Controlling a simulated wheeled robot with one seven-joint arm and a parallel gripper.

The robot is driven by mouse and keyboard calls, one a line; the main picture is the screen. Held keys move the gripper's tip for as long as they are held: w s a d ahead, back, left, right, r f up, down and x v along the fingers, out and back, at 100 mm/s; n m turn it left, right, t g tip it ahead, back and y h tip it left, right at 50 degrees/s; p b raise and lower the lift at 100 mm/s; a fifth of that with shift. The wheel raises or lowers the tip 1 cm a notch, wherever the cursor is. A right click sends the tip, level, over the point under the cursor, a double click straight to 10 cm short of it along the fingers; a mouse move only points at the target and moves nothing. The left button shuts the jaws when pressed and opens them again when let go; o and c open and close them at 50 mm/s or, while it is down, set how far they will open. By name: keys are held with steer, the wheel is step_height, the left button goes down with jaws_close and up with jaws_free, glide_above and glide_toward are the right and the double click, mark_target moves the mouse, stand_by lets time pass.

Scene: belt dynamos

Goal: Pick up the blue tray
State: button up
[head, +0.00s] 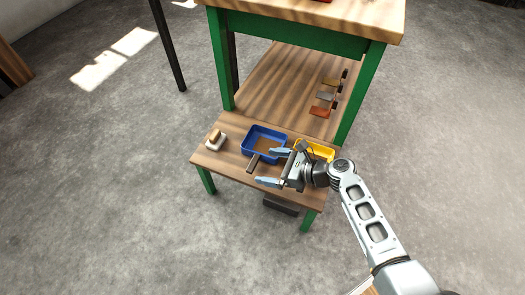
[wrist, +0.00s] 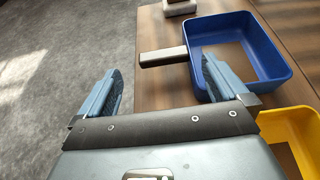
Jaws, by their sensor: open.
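The blue tray (head: 248,143) sits on the low wooden shelf of the bench, and a dark bar-like handle (head: 254,162) sticks out from its near side. In the wrist view the tray (wrist: 262,35) is at upper right, with its handle (wrist: 163,56) pointing left. My gripper (head: 274,167) is open and empty, its fingers spread on the near side of the tray by the handle. In the wrist view the gripper (wrist: 160,70) has the handle ahead between its fingertips. The right finger overlaps the tray's near wall; I cannot tell whether they touch.
A yellow tray (head: 322,150) stands right of the blue one, partly behind my gripper. A small pale block with a wooden top (head: 215,140) is at the left. Several small coloured pieces (head: 320,111) line the right side further back. Green legs (head: 221,60) frame the bench.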

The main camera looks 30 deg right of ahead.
mark_target(257, 163)
steer(key=shift+d+f+b+x, duration=0.15)
steer(key=shift+b+x, duration=0.65)
steer(key=shift+x, duration=0.55)
steer(key=shift+d+f+b+x, duration=0.1)
steer(key=shift+b+x, duration=0.7)
steer(key=shift+x, duration=0.55)
steer(key=c, duration=1)
steer(key=shift+c, duration=0.3)
steer(key=shift+r, duration=0.2)
